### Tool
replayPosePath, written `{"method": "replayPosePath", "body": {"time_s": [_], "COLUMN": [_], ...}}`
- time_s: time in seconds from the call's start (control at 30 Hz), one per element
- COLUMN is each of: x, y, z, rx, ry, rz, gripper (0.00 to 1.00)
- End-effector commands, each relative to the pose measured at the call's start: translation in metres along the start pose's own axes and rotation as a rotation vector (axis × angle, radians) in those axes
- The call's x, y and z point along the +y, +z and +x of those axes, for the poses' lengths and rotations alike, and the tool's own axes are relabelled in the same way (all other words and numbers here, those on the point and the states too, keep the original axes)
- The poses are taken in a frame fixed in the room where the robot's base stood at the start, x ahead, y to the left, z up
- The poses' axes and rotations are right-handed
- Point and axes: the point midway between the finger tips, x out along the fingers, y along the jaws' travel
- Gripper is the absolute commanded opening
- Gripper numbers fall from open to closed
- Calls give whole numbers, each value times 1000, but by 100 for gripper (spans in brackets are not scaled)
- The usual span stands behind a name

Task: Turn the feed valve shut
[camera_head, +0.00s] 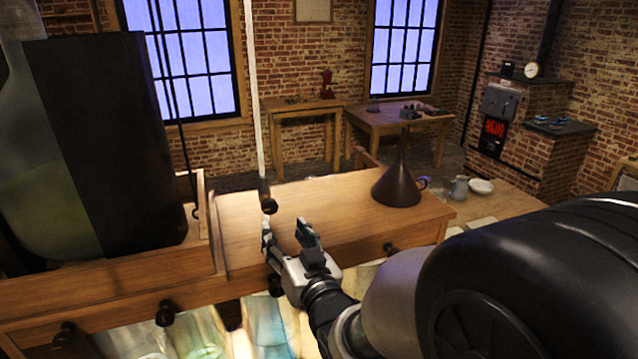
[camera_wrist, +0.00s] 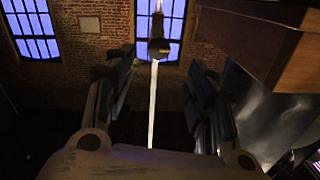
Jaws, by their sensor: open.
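The likely feed valve is a small dark brown fitting (camera_head: 267,196) at the lower end of a thin white tube (camera_head: 254,90), above the wooden cabinet top in the head view. In the wrist view the fitting (camera_wrist: 159,47) shows small, beyond my fingertips and between them, with the pale tube running from it down the picture. My gripper (camera_head: 286,230) is open and empty, just below the fitting in the head view. Its two fingers stand well apart in the wrist view (camera_wrist: 156,75). No contact with the fitting shows. Its handle position is too small to tell.
A large glass jar (camera_head: 40,170) with a dark panel stands in a wooden crate (camera_head: 120,280) at left. A dark funnel (camera_head: 398,188) stands on the wooden cabinet top (camera_head: 335,205). Several glass jars with coloured contents (camera_head: 268,325) sit below. The wooden crate (camera_wrist: 265,45) fills the wrist view's upper right.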

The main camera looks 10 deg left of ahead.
Motion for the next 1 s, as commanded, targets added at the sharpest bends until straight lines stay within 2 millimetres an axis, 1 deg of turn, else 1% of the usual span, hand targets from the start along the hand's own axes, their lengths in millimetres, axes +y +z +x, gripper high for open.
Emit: {"method": "replayPosePath", "body": {"time_s": [0.03, 0.3, 0.4, 0.5, 0.7, 0.97, 1.0], "x": [0, 0, 0, 0, 0, 0, 0], "y": [0, -1, -1, -1, 0, 0, 0], "z": [12, 70, 87, 100, 112, 112, 112], "rx": [-2, -1, -1, -1, -1, -1, -1], "ry": [0, 1, 0, 0, 1, 1, 1], "rz": [0, 0, 0, 0, 0, 0, 0], "gripper": [50, 50, 50, 50, 50, 50, 48]}}
